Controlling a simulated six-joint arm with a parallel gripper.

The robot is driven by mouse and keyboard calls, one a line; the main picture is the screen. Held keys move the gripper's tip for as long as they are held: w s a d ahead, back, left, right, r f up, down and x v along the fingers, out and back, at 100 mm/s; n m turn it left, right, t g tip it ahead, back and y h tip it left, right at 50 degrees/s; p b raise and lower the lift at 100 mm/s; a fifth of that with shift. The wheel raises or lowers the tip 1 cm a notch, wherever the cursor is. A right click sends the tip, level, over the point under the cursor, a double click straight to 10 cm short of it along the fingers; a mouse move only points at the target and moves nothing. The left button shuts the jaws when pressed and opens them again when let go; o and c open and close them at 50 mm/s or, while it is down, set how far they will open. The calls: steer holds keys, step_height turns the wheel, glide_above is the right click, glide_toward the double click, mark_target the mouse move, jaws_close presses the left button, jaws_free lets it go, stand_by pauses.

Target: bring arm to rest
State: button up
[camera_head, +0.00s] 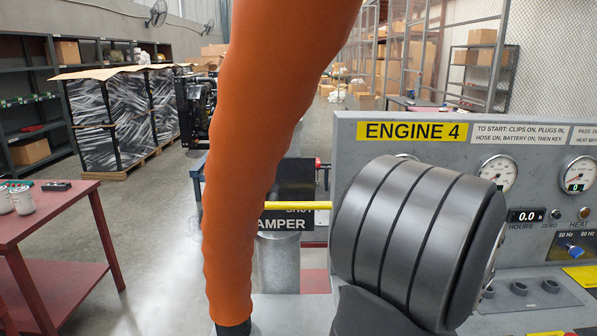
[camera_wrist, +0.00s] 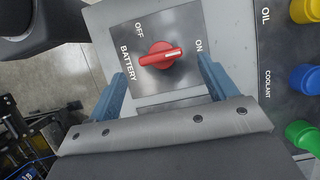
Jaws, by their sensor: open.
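In the wrist view, my gripper (camera_wrist: 160,66) is open, with its two blue fingers apart and nothing between them in its grasp. Beyond them is a red battery switch (camera_wrist: 159,55) on a dark plate marked OFF and ON. Its white mark points right, towards the ON side. The fingers appear to either side of the switch; I cannot tell the distance to it. In the head view my gripper is not visible, and large orange and dark banded foreground parts hide much of the middle.
The ENGINE 4 panel (camera_head: 412,131) with gauges stands at the right. A yellow bar (camera_head: 297,206) crosses before a dark damper sign (camera_head: 283,224). A red table (camera_head: 50,215) with cans stands left. Yellow, blue (camera_wrist: 305,79) and green caps line the wrist view's right edge.

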steer(key=shift+x, duration=2.1)
steer(key=shift+r, duration=0.1)
steer(key=v, duration=1.8)
steer(key=x, duration=1.7)
steer(key=shift+a+f, duration=0.15)
steer(key=shift+f, duration=0.2)
steer(key=shift+a+f+n, duration=0.1)
steer(key=shift+f+n, duration=0.15)
steer(key=shift+n, duration=0.05)
steer(key=n+g, duration=0.1)
steer(key=n, duration=0.1)
steer(key=n+g, duration=0.1)
steer(key=n, duration=0.2)
steer(key=shift+w+r, duration=0.1)
steer(key=shift+w, duration=0.1)
steer(key=n, duration=0.2)
steer(key=n+g+h, duration=0.1)
steer(key=n, duration=0.1)
steer(key=shift+a+n+g, duration=0.1)
steer(key=shift+n+g, duration=0.2)
steer(key=n, duration=0.1)
steer(key=n+h, duration=0.1)
steer(key=n, duration=0.1)
steer(key=shift+w+a+g+h, duration=0.1)
steer(key=shift+g+h, duration=0.2)
steer(key=n+h, duration=0.1)
steer(key=n, duration=0.3)
steer(key=shift+h, duration=0.3)
